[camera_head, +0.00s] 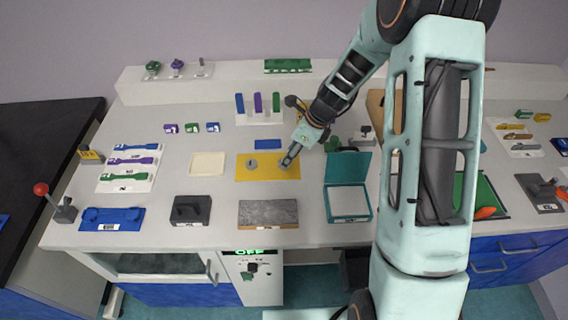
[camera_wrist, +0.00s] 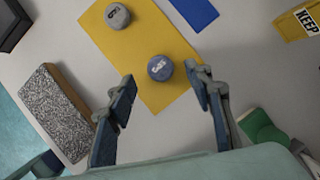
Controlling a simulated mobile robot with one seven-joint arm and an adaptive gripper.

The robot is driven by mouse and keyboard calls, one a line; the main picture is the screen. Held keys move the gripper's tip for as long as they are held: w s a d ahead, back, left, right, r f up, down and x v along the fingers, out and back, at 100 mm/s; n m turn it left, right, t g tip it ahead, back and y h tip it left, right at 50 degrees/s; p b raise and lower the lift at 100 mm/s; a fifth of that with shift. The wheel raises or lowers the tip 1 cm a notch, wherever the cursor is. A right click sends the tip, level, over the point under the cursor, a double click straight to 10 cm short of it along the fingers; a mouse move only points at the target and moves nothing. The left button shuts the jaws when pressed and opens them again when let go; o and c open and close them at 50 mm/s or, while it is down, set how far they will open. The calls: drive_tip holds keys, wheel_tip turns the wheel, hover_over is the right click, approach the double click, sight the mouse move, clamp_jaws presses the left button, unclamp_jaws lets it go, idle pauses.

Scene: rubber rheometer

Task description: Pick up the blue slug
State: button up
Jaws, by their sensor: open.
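Two small round slugs lie on the yellow mat (camera_head: 268,175), which also shows in the wrist view (camera_wrist: 146,40). The nearer slug, blue-grey with a white label (camera_wrist: 160,68), sits between and slightly beyond my fingertips in the wrist view. The other, greyer slug (camera_wrist: 117,16) lies farther off, and it shows in the head view (camera_head: 253,163) on the mat's left half. My gripper (camera_wrist: 164,92) is open and empty, pointing down over the mat's right part; it also shows in the head view (camera_head: 289,158). It largely hides the nearer slug there.
A grey textured block (camera_head: 268,213) lies in front of the mat, and a blue flat piece (camera_head: 267,144) behind it. A teal open case (camera_head: 347,187) stands to the right. A cream tray (camera_head: 207,164) lies left.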

drive_tip(key=shift+x, duration=1.6)
drive_tip(key=c, duration=1)
drive_tip(key=shift+o, duration=0.2)
drive_tip(key=shift+r, duration=0.15)
